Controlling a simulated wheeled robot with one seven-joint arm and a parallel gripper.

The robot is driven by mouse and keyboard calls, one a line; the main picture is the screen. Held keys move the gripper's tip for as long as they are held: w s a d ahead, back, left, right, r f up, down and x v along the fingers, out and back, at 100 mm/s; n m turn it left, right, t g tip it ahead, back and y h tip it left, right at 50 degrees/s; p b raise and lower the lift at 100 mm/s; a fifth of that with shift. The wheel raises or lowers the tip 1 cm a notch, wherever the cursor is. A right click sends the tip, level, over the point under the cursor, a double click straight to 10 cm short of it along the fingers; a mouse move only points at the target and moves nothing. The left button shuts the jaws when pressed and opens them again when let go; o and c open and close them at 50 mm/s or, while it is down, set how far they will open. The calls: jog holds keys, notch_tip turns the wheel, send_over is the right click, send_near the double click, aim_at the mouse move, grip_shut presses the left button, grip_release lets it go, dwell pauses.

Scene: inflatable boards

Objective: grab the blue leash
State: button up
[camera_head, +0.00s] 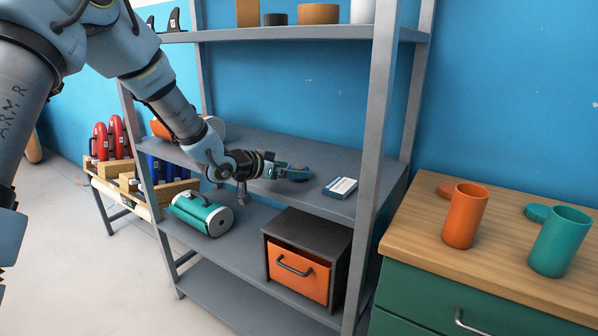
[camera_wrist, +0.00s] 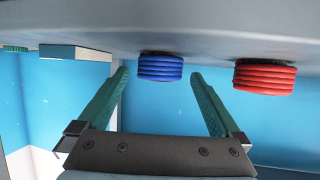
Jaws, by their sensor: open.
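The blue leash (camera_wrist: 160,68) is a coiled, ribbed bundle resting on the grey middle shelf. The wrist view is upside down, so the shelf surface is at the top there. My gripper (camera_wrist: 160,78) is open, with its two green fingers apart and the blue leash showing in the gap between their tips. In the head view, my gripper (camera_head: 288,173) is low over the middle shelf, and a bit of the blue leash (camera_head: 302,172) shows beside the fingers, mostly hidden. I cannot tell whether the fingers touch it.
A red coil (camera_wrist: 265,77) sits beside the blue leash, outside my fingers. A small white and blue box (camera_head: 341,187) lies to the right on the shelf. The grey rack post (camera_head: 372,150) stands right of it, and the upper shelf (camera_head: 280,34) is overhead.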

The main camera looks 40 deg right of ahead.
aim_at(293, 169)
jog(key=shift+x, duration=1.6)
jog(key=shift+c, duration=0.2)
jog(key=shift+r, duration=0.1)
jog(key=c, duration=1.3)
